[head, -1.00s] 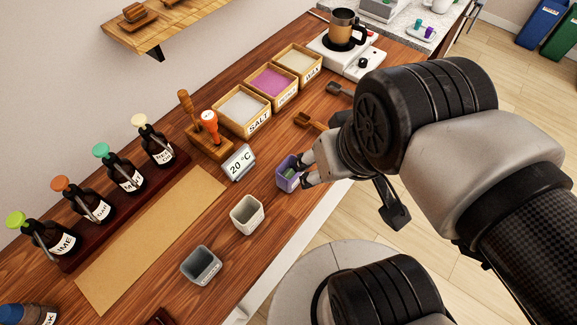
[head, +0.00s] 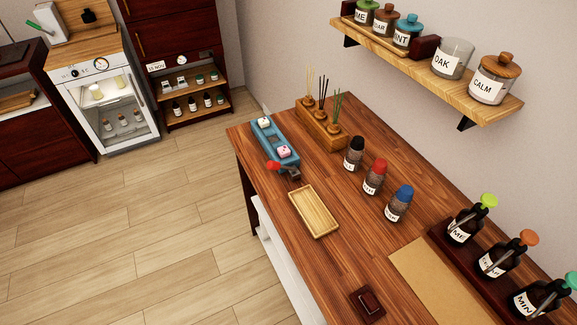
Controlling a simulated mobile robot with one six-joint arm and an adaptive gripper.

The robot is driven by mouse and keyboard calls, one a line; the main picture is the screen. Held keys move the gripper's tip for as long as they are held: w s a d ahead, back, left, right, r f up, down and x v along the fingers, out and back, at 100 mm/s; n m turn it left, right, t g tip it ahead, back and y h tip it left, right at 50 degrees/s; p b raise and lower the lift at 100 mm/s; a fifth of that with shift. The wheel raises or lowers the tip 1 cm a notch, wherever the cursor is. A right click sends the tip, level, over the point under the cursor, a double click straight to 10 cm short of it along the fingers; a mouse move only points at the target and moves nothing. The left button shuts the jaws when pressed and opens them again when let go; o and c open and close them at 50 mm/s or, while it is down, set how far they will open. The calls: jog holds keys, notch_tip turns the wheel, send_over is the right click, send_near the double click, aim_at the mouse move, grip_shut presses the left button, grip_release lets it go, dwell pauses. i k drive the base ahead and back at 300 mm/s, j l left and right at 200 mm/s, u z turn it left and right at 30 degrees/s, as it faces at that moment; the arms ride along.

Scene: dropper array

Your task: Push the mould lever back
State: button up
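A blue mould (head: 268,138) stands near the far left corner of the wooden table in the head view. White and pink blocks with small marks sit at its two ends. The mould lever (head: 273,166), with a red knob, shows at the mould's near end, over the table's left edge. A small dark metal part (head: 294,174) is beside it. How far the lever can swing is not clear. My gripper is out of view.
A wooden tray (head: 314,211) lies close in front of the mould. Bottles with black, red (head: 374,176) and blue tops stand to the right. A wooden block with reed sticks (head: 322,128) stands behind. The floor left of the table is clear.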

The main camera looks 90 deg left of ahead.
aim_at(272, 165)
jog(key=u, duration=3.15)
jog(key=i+j, duration=0.35)
jog(key=i, duration=0.15)
jog(key=i+j+u, duration=0.15)
jog(key=i+j, duration=0.15)
jog(key=i, duration=0.25)
